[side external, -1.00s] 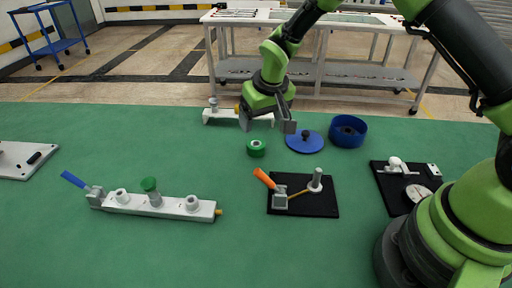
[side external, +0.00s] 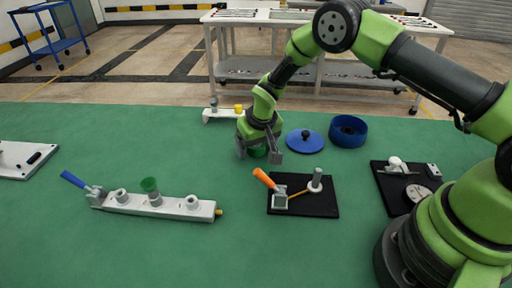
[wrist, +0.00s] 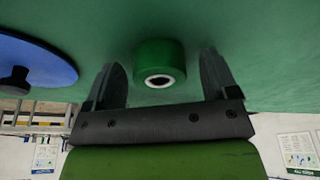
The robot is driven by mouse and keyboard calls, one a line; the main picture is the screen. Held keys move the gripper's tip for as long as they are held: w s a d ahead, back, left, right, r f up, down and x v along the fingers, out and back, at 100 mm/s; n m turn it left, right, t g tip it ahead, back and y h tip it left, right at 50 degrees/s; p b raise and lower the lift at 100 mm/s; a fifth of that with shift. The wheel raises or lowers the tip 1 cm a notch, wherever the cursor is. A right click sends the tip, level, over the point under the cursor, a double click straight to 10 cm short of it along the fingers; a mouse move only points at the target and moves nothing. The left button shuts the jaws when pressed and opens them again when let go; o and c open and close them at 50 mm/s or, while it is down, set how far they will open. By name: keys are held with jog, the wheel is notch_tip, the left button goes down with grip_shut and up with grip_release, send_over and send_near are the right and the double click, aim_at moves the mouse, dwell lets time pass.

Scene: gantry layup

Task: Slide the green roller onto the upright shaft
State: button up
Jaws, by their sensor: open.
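The green roller (wrist: 158,62) stands on the green table between the two fingers of my gripper (wrist: 160,85) in the wrist view, with its pale-rimmed bore showing. A gap shows between the roller and each finger. In the side view my gripper (side external: 258,156) is low over the roller (side external: 257,153) and mostly hides it. My gripper is open. The upright shaft (side external: 316,178) is a grey post on a black base plate (side external: 325,205), to the right and nearer the camera. An orange-handled clamp (side external: 272,187) stands beside the shaft on that plate.
A blue lid (side external: 305,142) and blue round container (side external: 348,131) lie right of my gripper. A white rail fixture (side external: 170,206) with a green cup is at left front. A black plate with white parts (side external: 402,185) is at right. A white bracket (side external: 222,115) stands behind.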

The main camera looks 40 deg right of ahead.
jog(key=c, duration=1)
notch_tip(320, 180, up, 9)
jog(key=s+r+m+g, duration=0.1)
jog(key=s+m, duration=0.5)
jog(key=m, duration=0.2)
jog(key=s+d+r+m+g+h, duration=0.1)
jog(key=s+r+m+g, duration=0.1)
jog(key=s+m, duration=0.4)
jog(key=s+r+m+g, duration=0.1)
jog(key=s+m+g, duration=0.1)
jog(key=s+m, duration=0.4)
jog(key=shift+d+r+m+h, duration=0.15)
jog(key=shift+r+m+h, duration=0.05)
jog(key=shift+m, duration=0.7)
jog(key=shift+d+r+m+h, duration=0.1)
jog(key=shift+r+m+h, duration=0.1)
jog(key=shift+m, duration=0.7)
